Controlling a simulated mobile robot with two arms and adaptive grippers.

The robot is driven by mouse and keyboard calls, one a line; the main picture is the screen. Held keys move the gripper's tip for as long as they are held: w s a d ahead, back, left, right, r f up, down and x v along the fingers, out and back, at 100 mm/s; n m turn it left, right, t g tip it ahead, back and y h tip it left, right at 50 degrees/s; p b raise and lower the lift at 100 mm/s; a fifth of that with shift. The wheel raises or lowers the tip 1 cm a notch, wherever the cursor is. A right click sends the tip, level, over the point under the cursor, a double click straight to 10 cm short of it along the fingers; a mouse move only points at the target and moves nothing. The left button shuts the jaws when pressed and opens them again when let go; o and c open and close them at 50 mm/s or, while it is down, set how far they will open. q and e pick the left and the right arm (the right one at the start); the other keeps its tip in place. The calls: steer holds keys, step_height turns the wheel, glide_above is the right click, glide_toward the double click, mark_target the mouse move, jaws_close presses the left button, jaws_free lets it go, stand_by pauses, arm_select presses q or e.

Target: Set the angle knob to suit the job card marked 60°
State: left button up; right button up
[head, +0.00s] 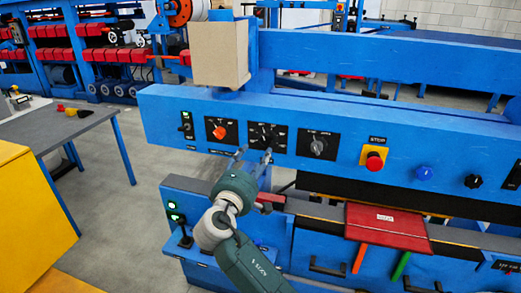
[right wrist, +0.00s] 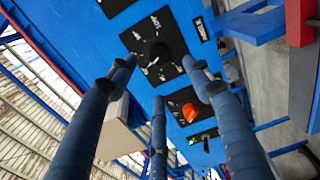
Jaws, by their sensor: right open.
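A blue control panel carries a row of knobs on black plates: an orange knob (head: 219,131), a black knob (head: 266,137) and a grey knob (head: 318,146). Their markings are too small to read, so I cannot tell which is the angle knob. My right gripper (head: 254,156) is open and empty, its fingers pointing at the black knob's plate. In the right wrist view the black knob (right wrist: 157,52) lies between and beyond the fingertips of the gripper (right wrist: 158,72). Contact cannot be told. I cannot make out a card marked 60°. My left gripper is not in view.
A red stop button (head: 374,161) and a blue button (head: 424,173) sit farther right on the panel. A small lever switch (head: 186,125) is at its left end. A cardboard box (head: 220,54) stands behind. A red piece with a white label (head: 385,229) lies below.

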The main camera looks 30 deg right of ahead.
steer(key=shift+v, duration=1.6)
steer(key=shift+f, duration=0.1)
steer(key=a+f+n+g+y, duration=0.1)
steer(key=a+f+y, duration=0.15)
steer(key=f, duration=0.85)
steer(key=s+a+f+n+y, duration=0.1)
steer(key=f+y, duration=0.2)
steer(key=f, duration=0.9)
steer(key=a+f+n+g+y, duration=0.1)
steer(key=a+f+y, duration=0.1)
steer(key=f, duration=0.9)
steer(key=s+a+f+m+g+y, duration=0.1)
steer(key=s+a+f+g+y, duration=0.1)
steer(key=s+f, duration=0.75)
steer(key=s+a+f+g+y, duration=0.2)
steer(key=s+f, duration=0.4)
steer(key=f, duration=0.6)
steer(key=s+f+m+g, duration=0.1)
steer(key=s+f, duration=0.4)
steer(key=s, duration=0.7)
steer(key=s+f+m+g+y, duration=0.1)
steer(key=s+f+m, duration=0.3)
steer(key=s, duration=0.8)
steer(key=s+f+m+g+y, duration=0.1)
steer(key=s+f+m+g, duration=0.1)
steer(key=s+f, duration=0.5)
steer(key=s, duration=0.5)
steer(key=shift+s+a+m+g, duration=0.3)
steer(key=shift+a, duration=0.05)
